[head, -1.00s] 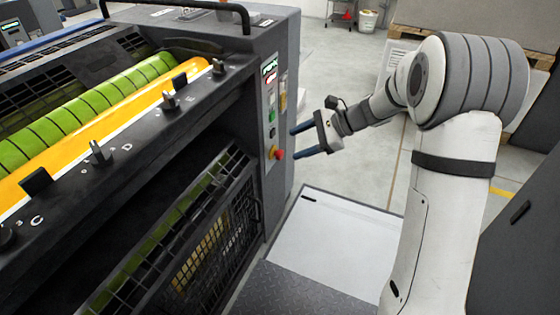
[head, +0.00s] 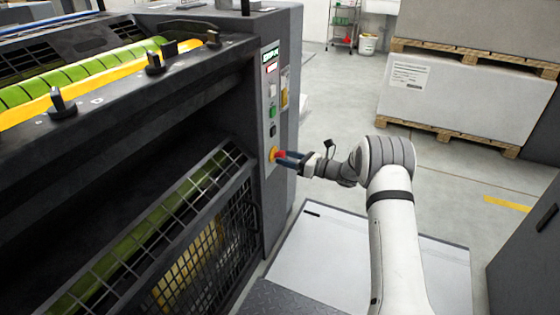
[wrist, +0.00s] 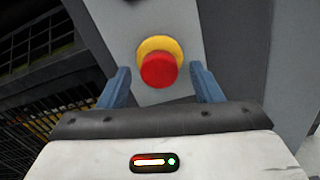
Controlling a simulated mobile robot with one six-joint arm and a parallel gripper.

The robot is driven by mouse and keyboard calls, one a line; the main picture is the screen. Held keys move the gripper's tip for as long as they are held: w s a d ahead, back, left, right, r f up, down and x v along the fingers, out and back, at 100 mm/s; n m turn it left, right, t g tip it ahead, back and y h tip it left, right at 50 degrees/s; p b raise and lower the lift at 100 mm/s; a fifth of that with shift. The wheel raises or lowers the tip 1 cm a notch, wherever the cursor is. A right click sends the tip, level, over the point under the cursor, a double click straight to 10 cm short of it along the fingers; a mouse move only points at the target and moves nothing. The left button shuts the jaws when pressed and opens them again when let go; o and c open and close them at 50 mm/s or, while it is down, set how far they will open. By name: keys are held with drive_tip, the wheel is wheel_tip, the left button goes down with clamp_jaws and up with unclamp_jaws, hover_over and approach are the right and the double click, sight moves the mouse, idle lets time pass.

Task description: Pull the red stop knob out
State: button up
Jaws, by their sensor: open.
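The red stop knob (wrist: 159,70) sits on a yellow round base (wrist: 147,45) on the light control panel. In the head view the knob (head: 280,155) is low on the panel, partly hidden by my fingers. My gripper (wrist: 159,85) is open, with one blue finger to the left of the knob and one to the right. Gaps show between the knob and both fingers in the wrist view. In the head view my gripper (head: 282,158) reaches the knob from the right, its fingertips close to the panel.
The control panel (head: 271,98) carries a green button (head: 272,112) and other controls above the knob. The dark ink unit with its wire guard (head: 215,240) stands to the left. A pallet stack (head: 470,95) stands behind on the right.

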drive_tip(key=shift+b+x, duration=0.3)
drive_tip(key=shift+x, duration=1.1)
drive_tip(key=shift+c, duration=0.5)
clamp_jaws()
drive_tip(key=shift+p+v, duration=0.65)
drive_tip(key=shift+v, duration=0.3)
drive_tip(key=shift+o, duration=0.5)
unclamp_jaws()
